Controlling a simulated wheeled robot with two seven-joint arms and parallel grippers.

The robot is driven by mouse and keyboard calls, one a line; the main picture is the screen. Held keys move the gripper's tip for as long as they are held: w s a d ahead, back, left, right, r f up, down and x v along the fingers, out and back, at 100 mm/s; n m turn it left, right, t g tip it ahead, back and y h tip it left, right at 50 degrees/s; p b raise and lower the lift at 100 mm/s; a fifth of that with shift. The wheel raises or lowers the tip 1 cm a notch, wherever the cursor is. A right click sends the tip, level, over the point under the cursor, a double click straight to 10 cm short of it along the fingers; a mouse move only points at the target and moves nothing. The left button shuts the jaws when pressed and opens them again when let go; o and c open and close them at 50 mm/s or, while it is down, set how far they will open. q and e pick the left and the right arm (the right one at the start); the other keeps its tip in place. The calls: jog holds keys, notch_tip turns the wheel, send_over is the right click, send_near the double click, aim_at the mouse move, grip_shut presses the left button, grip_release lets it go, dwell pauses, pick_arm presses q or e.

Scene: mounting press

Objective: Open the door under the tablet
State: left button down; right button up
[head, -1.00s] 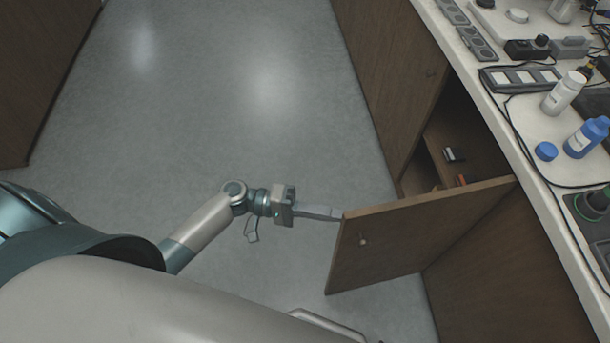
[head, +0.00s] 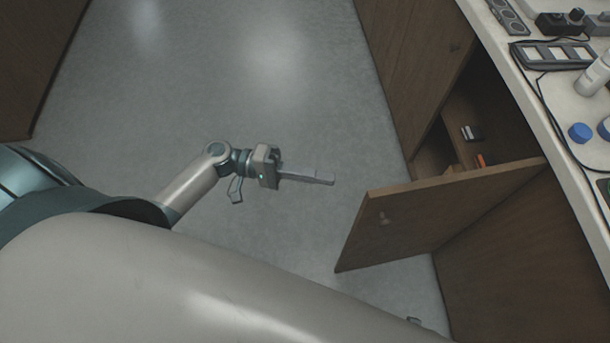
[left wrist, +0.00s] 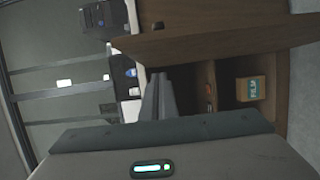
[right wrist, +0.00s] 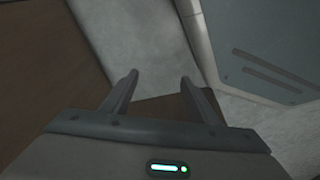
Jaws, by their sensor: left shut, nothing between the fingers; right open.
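The wooden cabinet door (head: 420,222) stands swung wide open under the counter in the head view, with a small knob (head: 383,218) on its outer face. The cabinet interior (head: 470,140) shows shelves and a few small items. My left gripper (head: 332,181) is shut and empty, in the air left of the door's free edge and apart from it. In the left wrist view, the shut fingers (left wrist: 158,88) point toward the open cabinet, with the door (left wrist: 220,38) across the top. My right gripper (right wrist: 158,80) is open and empty in its wrist view. No tablet is clearly seen.
The white counter (head: 555,125) runs along the right with a power strip, blue cap (head: 580,132) and bottle (head: 596,72). A box (left wrist: 250,88) sits in the cabinet. The grey floor (head: 250,80) on the left is clear.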

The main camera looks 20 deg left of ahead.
pick_arm(q)
jog(key=shift+s+v, duration=0.1)
jog(key=shift+v, duration=0.7)
jog(key=shift+s+v, duration=0.15)
jog(key=shift+v, duration=0.7)
pick_arm(e)
jog(key=shift+w+a+r, duration=0.1)
jog(key=shift+w+r, duration=0.1)
jog(key=shift+r, duration=0.3)
jog(key=shift+w+a+r, duration=0.1)
jog(key=shift+w+r, duration=0.1)
jog(key=shift+r, duration=0.25)
pick_arm(q)
notch_tip(320, 180, down, 24)
jog(key=a+n+t+y+p, duration=0.1)
jog(key=a+y+p, duration=0.1)
jog(key=y, duration=0.7)
jog(key=s+f+m+y+p, duration=0.3)
jog(key=s+f+m+y, duration=0.3)
jog(key=s+f, duration=0.7)
notch_tip(320, 180, down, 2)
jog(key=shift+a+f+y, duration=0.2)
jog(key=shift+a+y, duration=0.2)
jog(key=shift+y, duration=0.3)
pick_arm(e)
jog(key=w+a+f+t, duration=0.2)
jog(key=a, duration=0.1)
jog(key=shift+t+y, duration=0.4)
